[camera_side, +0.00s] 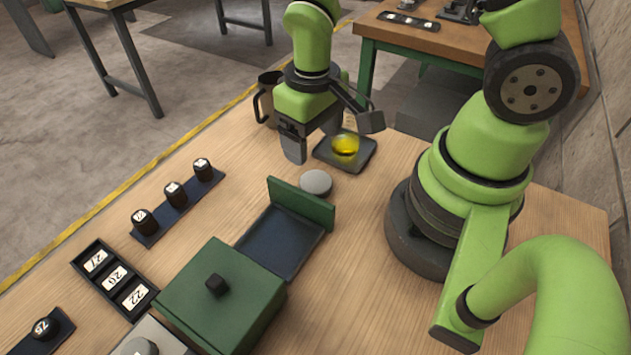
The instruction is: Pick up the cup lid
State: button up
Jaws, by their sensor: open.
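A round grey disc (316,183), which looks like the cup lid, lies flat on the wooden table between the upright green panel and the dark square tray. My gripper (331,138) is open above the table, higher in the picture than the disc, with its two fingers spread apart. It appears empty and does not touch the disc. A glass cup with yellow liquid (345,148) stands on the dark square tray (324,155), close below my gripper in the picture. A dark mug (266,100) stands behind my gripper, partly hidden by it.
A green panel (302,204) stands upright along a dark tray (262,243). A green box with a black knob (200,312) is in front. Black strips with small numbered pieces (172,214) and a numbered rack (127,307) lie at left. Bare wood (350,255) is right of the panel.

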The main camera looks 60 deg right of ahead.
aim_at(316, 181)
jog(key=shift+s+d+f, duration=0.1)
jog(key=shift+s+f, duration=0.05)
jog(key=shift+f, duration=2.2)
jog(key=shift+s+f, duration=0.1)
jog(key=shift+f, duration=2.25)
jog(key=shift+c, duration=0.3)
jog(key=c, duration=0.7)
